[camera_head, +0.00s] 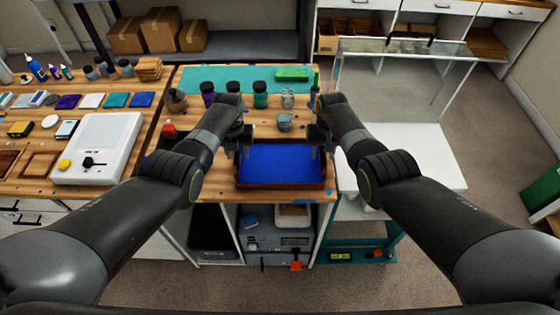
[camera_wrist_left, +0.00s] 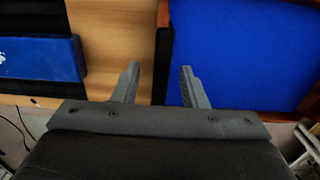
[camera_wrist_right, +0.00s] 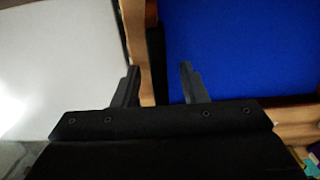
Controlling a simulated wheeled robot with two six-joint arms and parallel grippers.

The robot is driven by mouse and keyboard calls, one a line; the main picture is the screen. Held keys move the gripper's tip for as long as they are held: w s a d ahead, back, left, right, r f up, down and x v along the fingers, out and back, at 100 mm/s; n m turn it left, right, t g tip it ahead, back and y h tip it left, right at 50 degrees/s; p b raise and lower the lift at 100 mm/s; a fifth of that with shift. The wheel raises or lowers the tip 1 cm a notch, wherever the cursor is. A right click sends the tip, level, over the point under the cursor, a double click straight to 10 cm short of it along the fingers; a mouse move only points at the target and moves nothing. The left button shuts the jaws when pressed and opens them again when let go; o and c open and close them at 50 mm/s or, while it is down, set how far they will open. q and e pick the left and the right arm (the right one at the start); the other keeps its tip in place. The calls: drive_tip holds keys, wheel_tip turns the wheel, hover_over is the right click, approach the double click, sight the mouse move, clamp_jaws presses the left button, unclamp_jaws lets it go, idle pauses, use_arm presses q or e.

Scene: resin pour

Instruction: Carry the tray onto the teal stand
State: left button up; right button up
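The tray (camera_head: 280,187) has a dark wooden rim and a flat blue filling, and rests on the wooden bench near its front edge. My left gripper (camera_head: 240,150) is at its left side; in the left wrist view the open fingers stand either side of the tray's rim (camera_wrist_left: 163,50). My right gripper (camera_head: 322,150) is at its right side, its open fingers either side of the rim (camera_wrist_right: 155,55). Whether any finger touches the rim I cannot tell. A teal frame (camera_head: 388,240), likely the stand, shows low at the right, partly hidden by my right arm.
A white surface (camera_head: 430,160) with a clear enclosure (camera_head: 385,85) stands right of the bench. Dark bottles (camera_head: 260,95) and a grey cup (camera_head: 284,122) stand behind the tray. A blue object (camera_wrist_left: 40,60) lies left of my left gripper in its wrist view.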

use_arm(q)
clamp_jaws()
use_arm(e)
clamp_jaws()
use_arm(q)
drive_tip(key=shift+r, duration=0.15)
use_arm(e)
drive_tip(key=shift+r, duration=0.15)
